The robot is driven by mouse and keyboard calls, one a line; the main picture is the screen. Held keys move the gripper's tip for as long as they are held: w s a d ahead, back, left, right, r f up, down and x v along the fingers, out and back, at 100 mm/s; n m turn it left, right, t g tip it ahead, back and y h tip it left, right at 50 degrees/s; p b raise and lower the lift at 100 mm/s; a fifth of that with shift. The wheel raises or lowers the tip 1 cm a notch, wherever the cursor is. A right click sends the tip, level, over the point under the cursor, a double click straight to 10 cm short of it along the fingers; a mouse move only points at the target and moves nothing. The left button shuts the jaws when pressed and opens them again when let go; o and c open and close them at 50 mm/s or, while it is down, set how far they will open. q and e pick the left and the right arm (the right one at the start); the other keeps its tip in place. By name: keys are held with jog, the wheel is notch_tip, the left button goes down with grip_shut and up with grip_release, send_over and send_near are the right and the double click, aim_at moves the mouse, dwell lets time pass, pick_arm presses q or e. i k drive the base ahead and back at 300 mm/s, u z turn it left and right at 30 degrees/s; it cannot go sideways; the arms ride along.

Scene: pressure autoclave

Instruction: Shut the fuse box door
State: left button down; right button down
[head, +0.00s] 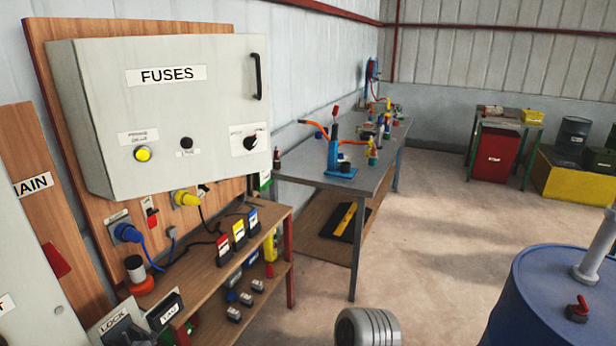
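The fuse box (120,180) is a pale grey cabinet on a wooden backboard at the left of the head view. Its door (200,105) carries a "FUSES" label and a dark vertical handle (258,76) near the right edge. The front looks flush with the box, with no clear gap; I cannot tell if it is fully latched. A yellow button, a small dark knob and a dark rotary switch sit on the lower front. Neither of my grippers is in view.
A wooden shelf (200,270) with small coloured items stands below the box, with blue and yellow plugs (185,198) above it. A metal workbench (345,180) is beyond. A blue drum (540,290) stands at right. A ribbed grey cylinder (367,328) shows at bottom centre. Open floor lies between.

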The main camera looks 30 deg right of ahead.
aim_at(192, 101)
jog(key=z, duration=1.65)
jog(key=i, duration=2.15)
jog(key=u, duration=2.35)
